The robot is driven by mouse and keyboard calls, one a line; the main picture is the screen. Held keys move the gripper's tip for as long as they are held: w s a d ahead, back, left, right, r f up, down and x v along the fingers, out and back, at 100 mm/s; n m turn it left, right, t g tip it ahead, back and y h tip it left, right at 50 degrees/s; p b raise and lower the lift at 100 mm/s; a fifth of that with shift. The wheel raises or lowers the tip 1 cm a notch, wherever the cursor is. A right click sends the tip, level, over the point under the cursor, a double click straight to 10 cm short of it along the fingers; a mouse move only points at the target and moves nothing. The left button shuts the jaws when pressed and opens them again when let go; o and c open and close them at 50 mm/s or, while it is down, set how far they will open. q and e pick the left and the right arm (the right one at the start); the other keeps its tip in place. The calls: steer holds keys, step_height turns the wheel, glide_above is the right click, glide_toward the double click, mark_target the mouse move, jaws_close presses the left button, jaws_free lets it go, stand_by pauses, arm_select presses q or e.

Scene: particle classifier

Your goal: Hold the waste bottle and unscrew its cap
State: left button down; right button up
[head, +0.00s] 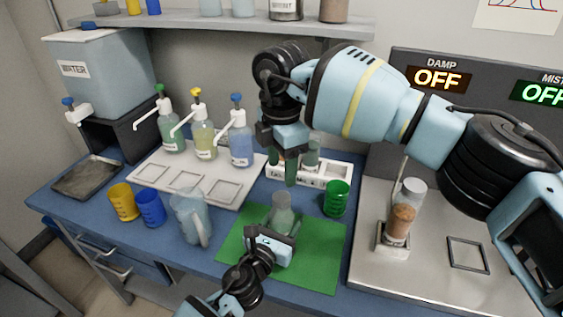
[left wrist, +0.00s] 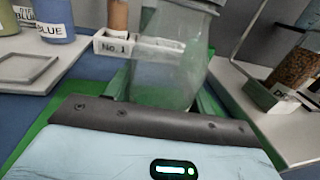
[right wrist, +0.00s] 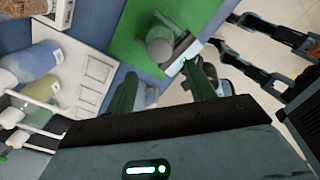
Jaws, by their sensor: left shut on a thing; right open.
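The waste bottle (head: 280,221) is clear and stands upright on the green mat (head: 320,262). Its grey cap (head: 281,199) is on top; the bottle also fills the middle of the left wrist view (left wrist: 168,62). My left gripper (head: 274,235) is shut around the bottle's body from the front. My right gripper (head: 284,168) is open, pointing down with green fingers, above and behind the bottle and apart from it. In the right wrist view the cap (right wrist: 160,44) lies beyond the open fingers (right wrist: 163,84), with nothing between them.
A clear pitcher (head: 190,217) and yellow (head: 123,203) and blue (head: 150,207) cups stand left. The steel classifier plate (head: 430,275) with a brown-filled vial (head: 401,222) is right.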

mark_target(281, 196)
steer(key=shift+f, duration=4.05)
steer(key=c, duration=1.1)
